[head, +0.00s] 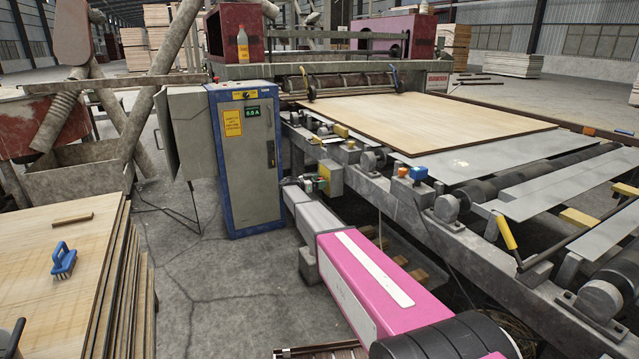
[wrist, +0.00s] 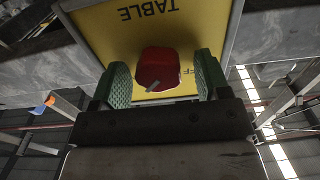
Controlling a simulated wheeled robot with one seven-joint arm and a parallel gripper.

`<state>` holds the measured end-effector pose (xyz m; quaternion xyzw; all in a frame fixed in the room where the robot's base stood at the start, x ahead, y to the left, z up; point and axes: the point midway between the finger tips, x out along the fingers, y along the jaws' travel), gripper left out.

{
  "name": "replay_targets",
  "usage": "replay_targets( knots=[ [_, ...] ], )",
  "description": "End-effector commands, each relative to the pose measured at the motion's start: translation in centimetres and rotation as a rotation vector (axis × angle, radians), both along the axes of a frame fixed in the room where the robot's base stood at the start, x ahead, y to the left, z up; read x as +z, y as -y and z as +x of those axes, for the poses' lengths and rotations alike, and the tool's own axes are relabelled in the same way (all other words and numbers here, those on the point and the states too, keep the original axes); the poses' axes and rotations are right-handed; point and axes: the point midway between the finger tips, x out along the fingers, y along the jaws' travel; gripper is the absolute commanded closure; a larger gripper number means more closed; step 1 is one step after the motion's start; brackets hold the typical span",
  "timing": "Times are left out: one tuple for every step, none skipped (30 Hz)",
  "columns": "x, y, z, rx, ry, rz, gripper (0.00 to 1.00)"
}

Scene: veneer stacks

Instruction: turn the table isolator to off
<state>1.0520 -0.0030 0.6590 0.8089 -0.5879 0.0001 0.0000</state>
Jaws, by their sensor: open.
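The table isolator (head: 333,174) is a yellow box on the side of the grey machine frame. In the wrist view its yellow plate (wrist: 100,25) fills the top, with "TABLE" upside down and part of another label right of the knob. A red knob (wrist: 158,66) sits on the plate, with a small grey mark at its lower edge. My gripper (head: 321,184) is at the box front. In the wrist view my gripper (wrist: 162,78) is open, its green pads either side of the knob, with gaps visible. In the head view the knob is mostly hidden.
A blue-edged control cabinet (head: 247,165) stands just left of my gripper. The roller table's frame (head: 420,215) runs along the right, bearing a veneer sheet (head: 430,117). A veneer stack (head: 75,240) with a blue brush (head: 64,261) is at left. Bare floor lies between.

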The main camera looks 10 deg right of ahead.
Motion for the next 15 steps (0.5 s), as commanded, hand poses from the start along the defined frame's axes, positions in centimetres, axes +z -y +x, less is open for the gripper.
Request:
replay_targets(
  knots=[
    [0.0, 0.11, 0.06, 0.0, 0.0, 0.0, 0.31],
    [0.01, 0.14, 0.07, 0.001, 0.0, 0.0, 0.31],
    [0.01, 0.15, 0.07, 0.001, 0.0, 0.0, 0.31],
    [0.01, 0.15, 0.07, 0.001, 0.0, 0.0, 0.31],
    [0.01, 0.15, 0.06, 0.001, 0.0, 0.0, 0.31],
    [0.01, 0.14, 0.06, 0.001, 0.0, 0.0, 0.31],
    [0.01, 0.14, 0.06, 0.001, 0.0, 0.0, 0.31],
    [0.01, 0.14, 0.06, 0.001, 0.0, 0.0, 0.31],
    [0.0, 0.13, 0.05, 0.001, 0.0, 0.0, 0.37],
    [0.0, 0.13, 0.05, 0.001, 0.0, 0.0, 0.47],
    [0.0, 0.13, 0.05, 0.001, 0.0, 0.0, 0.57],
    [0.0, 0.13, 0.05, 0.0, 0.0, 0.0, 0.7],
    [0.0, 0.12, 0.05, 0.0, 0.0, 0.0, 0.8],
    [0.0, 0.12, 0.05, 0.0, 0.0, 0.0, 0.8],
    [0.0, 0.11, 0.05, 0.0, 0.0, 0.0, 0.8]
  ],
)
